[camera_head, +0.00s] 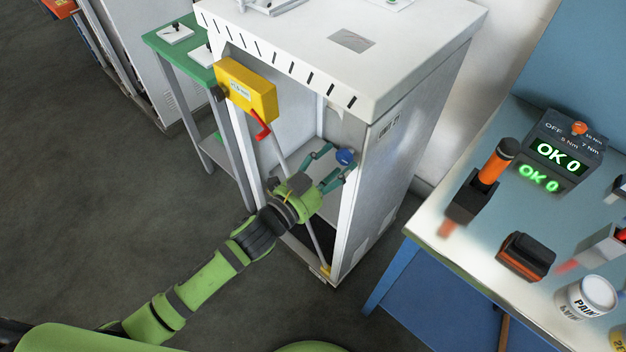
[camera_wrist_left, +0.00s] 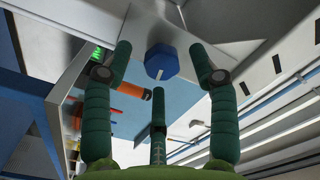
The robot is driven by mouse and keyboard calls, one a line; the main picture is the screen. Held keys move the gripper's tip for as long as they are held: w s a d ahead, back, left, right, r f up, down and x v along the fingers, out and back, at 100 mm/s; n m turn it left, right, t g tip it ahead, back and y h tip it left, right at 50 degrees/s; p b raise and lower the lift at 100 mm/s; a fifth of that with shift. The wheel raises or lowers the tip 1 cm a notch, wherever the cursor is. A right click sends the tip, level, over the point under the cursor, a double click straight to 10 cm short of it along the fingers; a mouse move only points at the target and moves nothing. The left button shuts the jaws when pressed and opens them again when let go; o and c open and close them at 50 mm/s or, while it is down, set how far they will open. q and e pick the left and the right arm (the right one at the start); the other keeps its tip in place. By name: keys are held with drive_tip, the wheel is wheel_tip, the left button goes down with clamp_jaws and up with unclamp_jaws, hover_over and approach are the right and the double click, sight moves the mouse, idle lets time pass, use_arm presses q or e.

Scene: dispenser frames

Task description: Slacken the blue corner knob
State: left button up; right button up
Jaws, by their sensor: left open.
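The blue corner knob (camera_head: 345,157) sits on the front right post of the white dispenser frame (camera_head: 375,190). In the left wrist view the knob (camera_wrist_left: 162,62) looks faceted and lies ahead of the fingers, between the two outer ones. My left gripper (camera_head: 332,165) is open around the space just in front of the knob. In the left wrist view the left gripper (camera_wrist_left: 160,75) shows its dark green fingers spread, with a third finger below the knob. I see no clear contact with the knob. My right gripper is not in view.
A yellow box (camera_head: 247,90) with a red handle (camera_head: 261,125) hangs at the frame's upper left front. A green table (camera_head: 180,45) stands behind left. A workbench (camera_head: 440,215) at right holds a display box (camera_head: 565,145), tools and a paint can (camera_head: 588,297). The floor at left is clear.

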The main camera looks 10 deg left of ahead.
use_arm(q)
drive_tip(key=v, duration=0.9)
drive_tip(key=shift+s+a, duration=0.25)
drive_tip(key=shift+s, duration=0.05)
drive_tip(key=s+a+f+n+g+y, duration=0.1)
drive_tip(key=a+f+n+g+y, duration=0.25)
drive_tip(key=f, duration=0.95)
drive_tip(key=a+f+n+y, duration=0.2)
drive_tip(key=a+f+y, duration=0.35)
drive_tip(key=f, duration=0.75)
drive_tip(key=s+a+f+n+g+b, duration=0.1)
drive_tip(key=s+a+f+n+g, duration=0.4)
drive_tip(key=s+f, duration=0.8)
drive_tip(key=s+f+g, duration=0.2)
drive_tip(key=s+f, duration=0.3)
drive_tip(key=s, duration=0.5)
drive_tip(key=s+a+f+n+g+y, duration=0.1)
drive_tip(key=s+f+g, duration=0.2)
drive_tip(key=s+f, duration=0.3)
drive_tip(key=s+b, duration=0.1)
drive_tip(key=s, duration=0.3)
drive_tip(key=shift+a+f+y, duration=0.15)
drive_tip(key=shift+f+y, duration=0.15)
